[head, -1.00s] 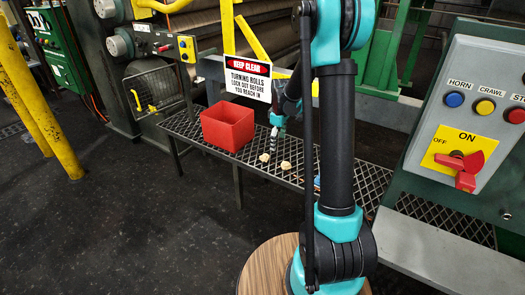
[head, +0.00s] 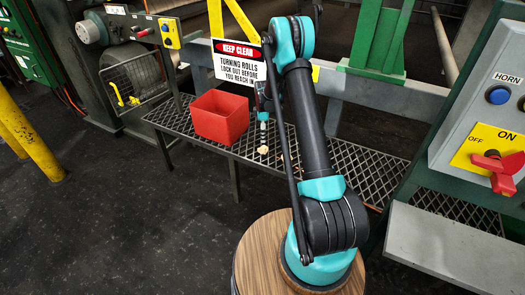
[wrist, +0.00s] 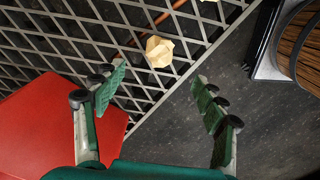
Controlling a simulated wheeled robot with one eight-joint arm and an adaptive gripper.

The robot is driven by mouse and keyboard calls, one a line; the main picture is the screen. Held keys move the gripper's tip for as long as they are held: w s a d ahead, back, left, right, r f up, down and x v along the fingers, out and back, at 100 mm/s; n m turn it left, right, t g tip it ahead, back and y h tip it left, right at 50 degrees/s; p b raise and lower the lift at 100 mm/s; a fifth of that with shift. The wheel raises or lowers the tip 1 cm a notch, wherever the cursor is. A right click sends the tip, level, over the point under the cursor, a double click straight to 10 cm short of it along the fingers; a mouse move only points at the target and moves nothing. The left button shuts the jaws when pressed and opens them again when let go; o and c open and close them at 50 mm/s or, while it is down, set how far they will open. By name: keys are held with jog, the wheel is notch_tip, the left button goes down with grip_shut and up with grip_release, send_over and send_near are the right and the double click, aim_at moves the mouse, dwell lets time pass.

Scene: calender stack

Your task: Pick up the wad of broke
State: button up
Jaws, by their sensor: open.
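The wad of broke (head: 263,150) is a small cream, crumpled lump on the mesh bench (head: 370,165), to the right of the red bin. In the wrist view the wad (wrist: 159,52) lies near the bench edge, beyond my fingertips and roughly in line with the gap between them. My gripper (wrist: 159,80) is open and empty, its green-padded fingers apart. In the head view my gripper (head: 264,124) is small, above the bench close to the wad, and partly hidden by my arm.
The red bin (head: 220,118) stands on the bench and fills the lower left of the wrist view (wrist: 45,130). A hanging warning sign (head: 236,63) is near my arm. A control box with a red switch (head: 495,165) stands at right. Dark floor lies below the bench edge.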

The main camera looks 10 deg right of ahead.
aim_at(263, 147)
notch_tip(263, 147, down, 11)
jog(key=shift+a+r, duration=0.1)
jog(key=shift+a, duration=0.05)
dwell(0.4)
jog(key=shift+c, duration=0.5)
jog(key=c, duration=1)
